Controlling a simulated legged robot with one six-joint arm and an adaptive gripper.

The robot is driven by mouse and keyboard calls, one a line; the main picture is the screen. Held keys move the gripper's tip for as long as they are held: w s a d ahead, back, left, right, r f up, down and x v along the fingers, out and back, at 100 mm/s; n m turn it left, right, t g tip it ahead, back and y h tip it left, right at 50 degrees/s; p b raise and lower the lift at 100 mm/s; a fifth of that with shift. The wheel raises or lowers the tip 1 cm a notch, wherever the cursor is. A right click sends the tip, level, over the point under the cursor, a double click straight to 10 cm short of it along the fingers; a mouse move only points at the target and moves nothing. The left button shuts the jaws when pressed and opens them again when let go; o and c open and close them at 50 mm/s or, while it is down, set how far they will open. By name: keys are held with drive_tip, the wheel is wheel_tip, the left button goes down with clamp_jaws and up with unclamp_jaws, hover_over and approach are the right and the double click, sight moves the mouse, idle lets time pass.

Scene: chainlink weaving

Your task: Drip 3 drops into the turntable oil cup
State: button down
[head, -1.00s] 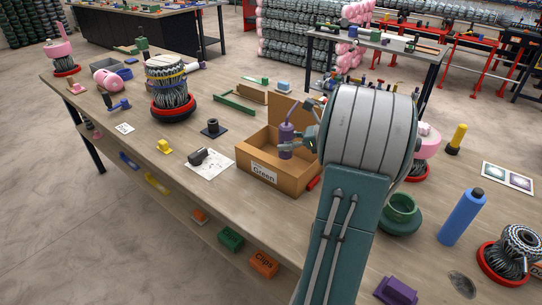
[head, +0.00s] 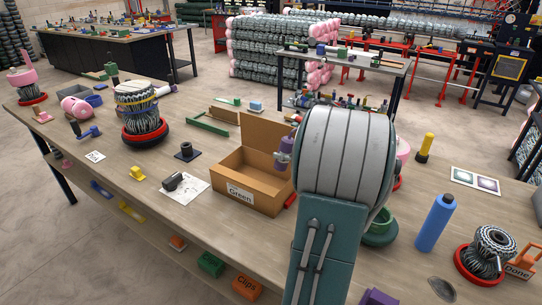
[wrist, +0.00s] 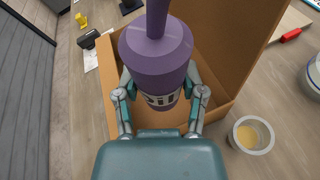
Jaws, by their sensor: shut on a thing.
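My gripper (wrist: 160,98) is shut on a purple oil bottle (wrist: 157,52) with a long spout and a partly visible "Oil" label. In the head view the bottle (head: 284,152) is at the right side of the cardboard box marked "Green" (head: 243,196), partly behind my arm. In the wrist view it is in front of the open box (wrist: 118,85). A small grey cup with a yellowish inside (wrist: 251,135) stands right of the box. A green cup on a round green base (head: 381,229) is partly hidden by my arm. I cannot tell which is the turntable oil cup.
A blue bottle (head: 433,222) and a wire spool on a red base (head: 489,256) stand at the right. A black tool on white paper (head: 181,187) lies left of the box. A red-handled tool (wrist: 290,36) lies right of it.

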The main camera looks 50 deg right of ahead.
sight(279, 168)
drive_tip(key=shift+s+d+f+m+h, duration=0.25)
drive_tip(key=shift+s+d+m+h, duration=0.2)
drive_tip(key=shift+m+h, duration=0.15)
drive_tip(key=shift+f, duration=0.15)
drive_tip(key=f+m+t, duration=0.1)
drive_tip(key=w+a+f+m, duration=0.1)
drive_tip(key=m, duration=0.1)
drive_tip(key=shift+w+a+f+t+y, duration=0.2)
drive_tip(key=shift+a+t+y, duration=0.1)
drive_tip(key=shift+t, duration=0.1)
drive_tip(key=m, duration=0.1)
drive_tip(key=t, duration=0.1)
drive_tip(key=f+m, duration=0.1)
drive_tip(key=shift+w+a+m+t, duration=0.25)
drive_tip(key=shift+a+m+t, duration=0.05)
drive_tip(key=shift+a, duration=0.05)
drive_tip(key=shift+d+r, duration=0.1)
drive_tip(key=shift+r, duration=0.05)
drive_tip(key=shift+f, duration=0.2)
drive_tip(key=shift+r+m+t+h, duration=0.5)
drive_tip(key=shift+r+m+t, duration=0.3)
drive_tip(key=shift+r+m, duration=1)
idle(1.2)
idle(1.5)
